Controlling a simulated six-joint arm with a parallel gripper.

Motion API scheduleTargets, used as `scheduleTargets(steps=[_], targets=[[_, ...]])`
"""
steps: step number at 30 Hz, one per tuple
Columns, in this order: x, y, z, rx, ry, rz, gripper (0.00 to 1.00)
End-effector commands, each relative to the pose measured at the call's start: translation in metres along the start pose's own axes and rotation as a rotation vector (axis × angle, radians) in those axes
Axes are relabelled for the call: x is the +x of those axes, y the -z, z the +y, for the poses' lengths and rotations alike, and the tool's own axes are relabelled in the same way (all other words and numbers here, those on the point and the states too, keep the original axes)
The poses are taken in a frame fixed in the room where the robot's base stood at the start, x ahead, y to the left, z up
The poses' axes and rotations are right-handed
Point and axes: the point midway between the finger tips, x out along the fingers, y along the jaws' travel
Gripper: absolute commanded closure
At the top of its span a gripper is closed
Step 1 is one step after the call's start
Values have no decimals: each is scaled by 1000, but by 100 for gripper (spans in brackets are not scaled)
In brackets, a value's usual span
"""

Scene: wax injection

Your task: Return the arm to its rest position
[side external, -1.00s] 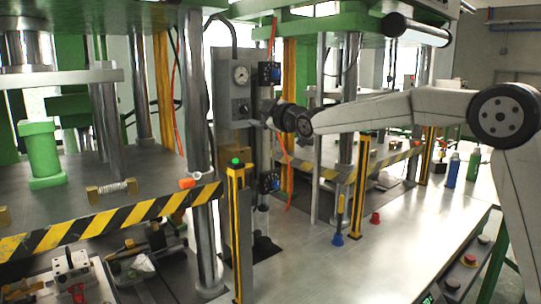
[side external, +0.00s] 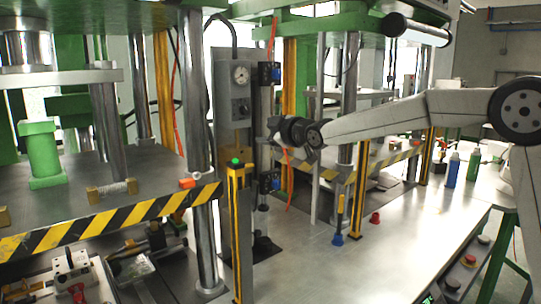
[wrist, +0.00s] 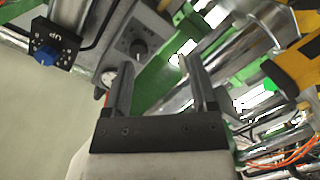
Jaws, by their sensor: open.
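My gripper (wrist: 157,66) shows in the wrist view with its two dark fingers apart and nothing between them. Beyond the fingers are the grey control panel and a green beam (wrist: 160,74). In the side view my arm reaches in from the right, over the metal table (side external: 400,235), with the wrist in front of the press area. The fingers are hard to make out there, close to the panel column.
A grey panel with a gauge (side external: 240,75) stands left of my wrist. A yellow post with a green button (side external: 236,162) stands nearer. A blue-based tool (side external: 338,238), a red piece (side external: 375,218) and bottles (side external: 453,170) stand on the table. Much of its front is clear.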

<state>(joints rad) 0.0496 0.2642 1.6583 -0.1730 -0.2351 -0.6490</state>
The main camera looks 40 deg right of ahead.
Motion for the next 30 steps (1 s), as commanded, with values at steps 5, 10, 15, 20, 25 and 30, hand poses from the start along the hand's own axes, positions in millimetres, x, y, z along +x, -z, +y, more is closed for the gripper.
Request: scheduleTargets(steps=[5,10,15,20,25,30], targets=[[-24,-43,-49,126,123,-146,26],[-62,-90,-104,269,245,-331,26],[-113,-134,-156,403,347,-532,26],[-170,-171,-201,520,421,-736,26],[-235,-203,-239,620,473,-947,26],[-280,-220,-261,681,495,-1091,26]])
